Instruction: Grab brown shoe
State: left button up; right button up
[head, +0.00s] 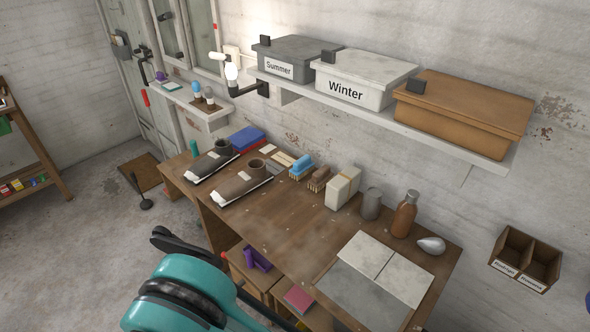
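A brown shoe (243,182) lies on the wooden workbench (285,222), its toe toward the lower left with a pale strip at the toe end. A darker grey-black shoe (212,160) lies beside it, farther to the left. My teal arm (175,285) rises at the bottom left, in front of the bench. Black parts (190,246) stick out behind it, apart from the shoes; they may belong to my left gripper, but its fingers cannot be made out. My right gripper is not in view.
Behind the shoes lie a blue box (246,138) and brushes (301,166). A wall shelf (380,118) with boxes overhangs the bench. The bench middle is clear.

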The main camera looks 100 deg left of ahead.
aim_at(256, 175)
jog(key=u, duration=3.9)
jog(key=z, duration=0.5)
jog(key=i+j+z, duration=0.1)
jog(key=j+z, duration=0.15)
jog(key=z, duration=0.15)
jog(key=i+j+z, duration=0.1)
jog(key=j+z, duration=0.4)
jog(key=z, duration=0.25)
jog(key=j+z, duration=0.45)
jog(key=j, duration=0.5)
jog(key=k+j+z, duration=0.1)
jog(key=j, duration=0.5)
jog(key=j+z, duration=0.1)
jog(key=j, duration=0.5)
jog(key=k, duration=0.05)
